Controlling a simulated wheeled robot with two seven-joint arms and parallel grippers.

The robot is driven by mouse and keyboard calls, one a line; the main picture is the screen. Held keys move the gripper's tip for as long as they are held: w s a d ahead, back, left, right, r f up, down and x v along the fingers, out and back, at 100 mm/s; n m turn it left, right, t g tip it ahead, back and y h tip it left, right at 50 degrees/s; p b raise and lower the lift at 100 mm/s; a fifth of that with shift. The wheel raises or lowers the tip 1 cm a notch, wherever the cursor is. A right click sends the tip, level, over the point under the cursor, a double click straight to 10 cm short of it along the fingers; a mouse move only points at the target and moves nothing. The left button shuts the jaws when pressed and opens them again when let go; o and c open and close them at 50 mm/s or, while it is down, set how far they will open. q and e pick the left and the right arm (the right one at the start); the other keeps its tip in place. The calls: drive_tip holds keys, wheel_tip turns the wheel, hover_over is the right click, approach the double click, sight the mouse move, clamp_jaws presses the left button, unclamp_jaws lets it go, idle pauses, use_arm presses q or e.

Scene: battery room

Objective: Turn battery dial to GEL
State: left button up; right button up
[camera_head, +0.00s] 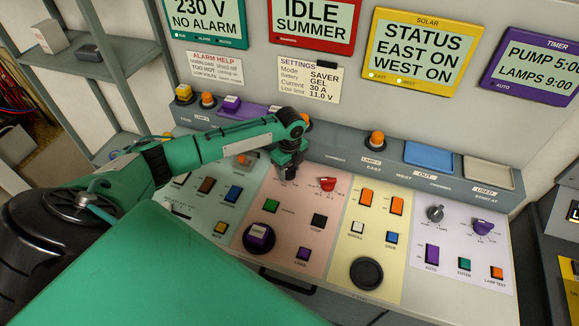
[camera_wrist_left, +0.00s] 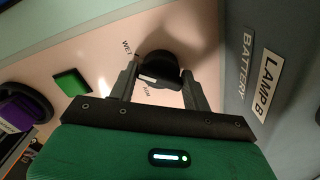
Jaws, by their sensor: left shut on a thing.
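I cannot read GEL on the panel. In the head view my left gripper (camera_head: 288,172) points down at the pink panel and hides the dial. My right gripper is not in view.
A red knob (camera_head: 327,184) stands just right of the gripper. A green button (camera_head: 272,206) and a black button (camera_head: 319,220) are nearer. A settings note (camera_head: 309,79) lists Battery GEL. An orange lamp (camera_head: 376,138) stands on the ledge behind.

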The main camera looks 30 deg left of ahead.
sight(290, 168)
use_arm(q)
drive_tip(key=n+p, duration=0.3)
drive_tip(key=n, duration=0.1)
drive_tip(key=shift+r, duration=0.2)
drive_tip(key=shift+w+f+n+p, duration=0.1)
drive_tip(key=shift+n+p, duration=1)
drive_tip(key=shift+n, duration=0.5)
drive_tip(key=o, duration=0.8)
drive_tip(key=shift+a+r, duration=0.1)
drive_tip(key=shift+r, duration=0.3)
wheel_tip(290, 168, up, 13)
drive_tip(key=b, duration=0.4)
